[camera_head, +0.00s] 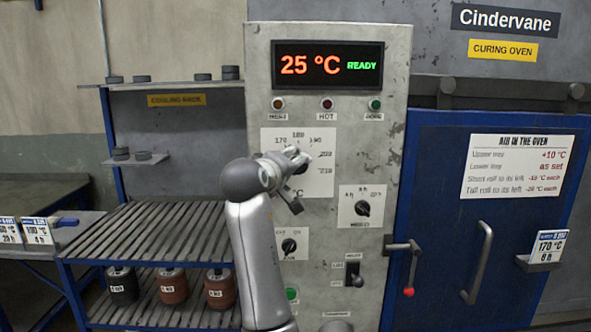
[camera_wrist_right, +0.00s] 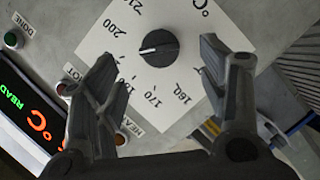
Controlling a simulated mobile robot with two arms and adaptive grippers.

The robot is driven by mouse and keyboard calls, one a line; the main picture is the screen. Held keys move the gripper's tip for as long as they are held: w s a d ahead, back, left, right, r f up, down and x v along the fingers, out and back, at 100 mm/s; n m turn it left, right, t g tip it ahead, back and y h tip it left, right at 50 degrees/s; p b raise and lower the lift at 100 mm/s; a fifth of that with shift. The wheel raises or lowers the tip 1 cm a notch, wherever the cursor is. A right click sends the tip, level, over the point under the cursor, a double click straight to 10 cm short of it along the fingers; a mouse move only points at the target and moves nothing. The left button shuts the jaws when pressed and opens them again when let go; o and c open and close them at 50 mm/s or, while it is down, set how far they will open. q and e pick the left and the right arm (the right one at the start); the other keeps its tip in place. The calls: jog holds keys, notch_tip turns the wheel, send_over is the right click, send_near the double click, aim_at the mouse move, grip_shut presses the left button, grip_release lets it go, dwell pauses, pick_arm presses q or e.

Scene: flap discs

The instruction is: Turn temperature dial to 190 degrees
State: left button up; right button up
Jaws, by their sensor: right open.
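The temperature dial's black knob (camera_wrist_right: 158,47) is on a white scale plate (camera_wrist_right: 105,42) in the right wrist view. A white line on the knob points left, between the readable 170 and 200 marks; the labels there are partly covered by a finger, so I cannot read its exact setting. In the head view the scale plate (camera_head: 270,165) is partly hidden behind my right gripper (camera_head: 296,180). That gripper is open, its fingers on either side of the knob in the picture and apart from it. My left gripper is not in view.
The oven panel's display (camera_head: 328,65) reads 25 °C READY. A second dial (camera_head: 362,208), a smaller dial (camera_head: 289,246) and a switch (camera_head: 353,273) sit lower on the panel. A blue oven door (camera_head: 440,180) stands right, a cooling rack (camera_head: 150,222) left.

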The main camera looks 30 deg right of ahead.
jog(key=shift+v, duration=2.7)
